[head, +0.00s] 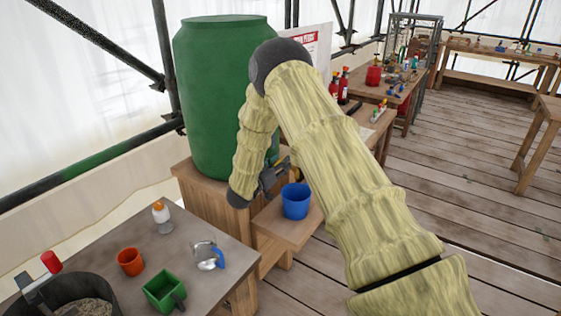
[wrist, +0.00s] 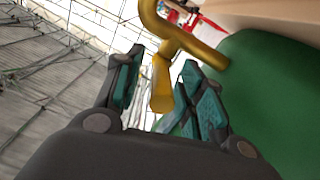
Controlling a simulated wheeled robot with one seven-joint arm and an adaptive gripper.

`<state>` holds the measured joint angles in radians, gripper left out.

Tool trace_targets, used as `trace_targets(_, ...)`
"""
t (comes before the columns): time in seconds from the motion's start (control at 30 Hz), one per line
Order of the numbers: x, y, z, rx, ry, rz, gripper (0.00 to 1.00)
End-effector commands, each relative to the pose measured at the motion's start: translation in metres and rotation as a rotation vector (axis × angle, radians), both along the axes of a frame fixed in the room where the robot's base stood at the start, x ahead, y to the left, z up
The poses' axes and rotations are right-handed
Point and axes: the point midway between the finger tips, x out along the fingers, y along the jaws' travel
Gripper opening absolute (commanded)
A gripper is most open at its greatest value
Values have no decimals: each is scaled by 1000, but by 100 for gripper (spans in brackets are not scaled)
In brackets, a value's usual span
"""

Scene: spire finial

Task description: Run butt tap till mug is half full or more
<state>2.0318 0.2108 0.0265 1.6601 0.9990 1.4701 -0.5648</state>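The green water butt (head: 222,95) stands on a wooden stand. Its brass-yellow tap (wrist: 180,45) shows in the wrist view, with a yellow part (wrist: 161,85) hanging down between my fingers. My gripper (wrist: 160,85) is open, with one finger on each side of that part and gaps visible. In the head view my gripper (head: 274,177) is at the front of the butt, and my arm hides most of the tap. The blue mug (head: 295,202) stands upright on a low wooden step (head: 285,229) just below and right of my gripper. Its water level cannot be made out.
The near table (head: 200,285) holds an orange cup (head: 130,262), a green mug (head: 165,291), a metal mug with a blue handle (head: 205,254) and an orange-topped white item (head: 162,216). Scaffold poles stand behind the butt.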

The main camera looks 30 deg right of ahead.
Motion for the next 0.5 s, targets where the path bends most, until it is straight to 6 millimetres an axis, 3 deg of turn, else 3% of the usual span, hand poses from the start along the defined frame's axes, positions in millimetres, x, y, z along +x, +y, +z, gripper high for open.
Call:
trace_targets(0.43, 4, -7, 0, -1, 1, 1, 39)
trace_targets(0.5, 4, -7, 0, -1, 1, 1, 26)
